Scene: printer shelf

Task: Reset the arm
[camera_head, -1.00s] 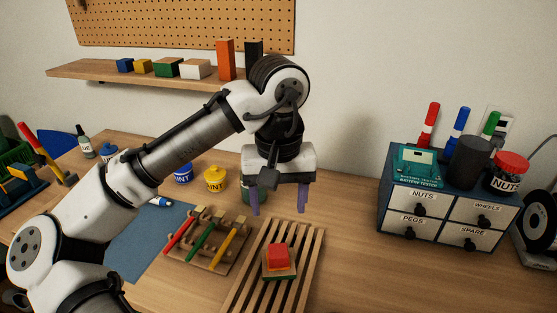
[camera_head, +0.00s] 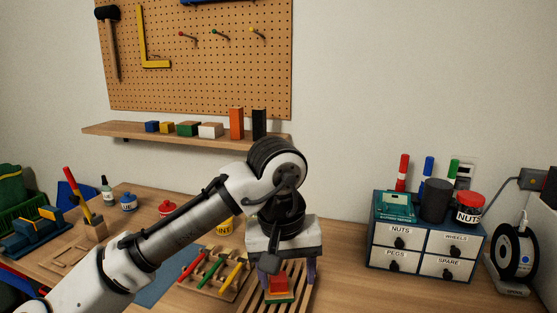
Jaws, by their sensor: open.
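My gripper (camera_head: 284,277) is in the lower middle of the head view, pointing down over the wooden slatted rack (camera_head: 303,288). Its purple fingers are apart. A red block (camera_head: 277,283) on a small stacked base shows between and below the fingers in the picture. I cannot tell how far above it the fingers are. My arm reaches in from the lower left, bent at the elbow and wrist. Nothing is seen held in the gripper.
A peg rack with red, green and yellow sticks (camera_head: 210,270) lies left of the gripper. A drawer cabinet (camera_head: 425,248) with jars and markers stands at the right. A wall shelf (camera_head: 190,133) holds several blocks behind the arm. Table between rack and cabinet is clear.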

